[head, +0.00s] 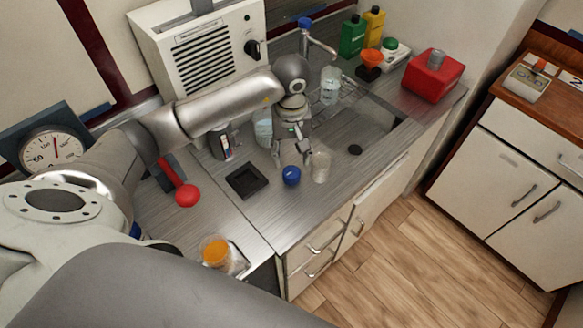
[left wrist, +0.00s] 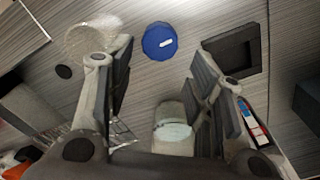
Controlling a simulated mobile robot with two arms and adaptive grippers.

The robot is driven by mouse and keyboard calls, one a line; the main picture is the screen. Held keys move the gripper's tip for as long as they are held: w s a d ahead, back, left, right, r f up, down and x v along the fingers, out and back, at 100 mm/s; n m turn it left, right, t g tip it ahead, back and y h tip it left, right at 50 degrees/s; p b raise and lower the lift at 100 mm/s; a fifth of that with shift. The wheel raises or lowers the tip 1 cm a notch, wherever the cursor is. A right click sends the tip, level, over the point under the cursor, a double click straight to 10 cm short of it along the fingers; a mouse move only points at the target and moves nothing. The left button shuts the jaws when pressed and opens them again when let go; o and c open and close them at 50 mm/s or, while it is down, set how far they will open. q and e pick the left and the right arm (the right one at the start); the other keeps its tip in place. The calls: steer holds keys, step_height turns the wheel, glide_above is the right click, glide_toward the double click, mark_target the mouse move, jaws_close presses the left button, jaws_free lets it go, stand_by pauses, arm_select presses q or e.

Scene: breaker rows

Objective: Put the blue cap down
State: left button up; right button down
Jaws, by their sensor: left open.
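The blue cap (head: 291,176) rests on the steel counter (head: 262,222), between a black square tray and a clear glass. In the left wrist view the blue cap (left wrist: 160,41) lies just beyond the gap between my fingertips, with a small white mark on it. My left gripper (head: 291,161) points down just behind the cap, open and empty, its fingers apart. No contact with the cap shows. My right gripper is not in view.
The clear glass (head: 320,166) stands close right of the cap; the black tray (head: 247,180) lies left. A red-knobbed lever (head: 187,194) and an orange-topped jar (head: 215,252) are further left. The sink (head: 368,128) is right. Counter in front of the cap is clear.

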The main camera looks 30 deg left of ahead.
arm_select(q)
steer(key=shift+r+b, duration=0.45)
steer(key=shift+r, duration=1.7)
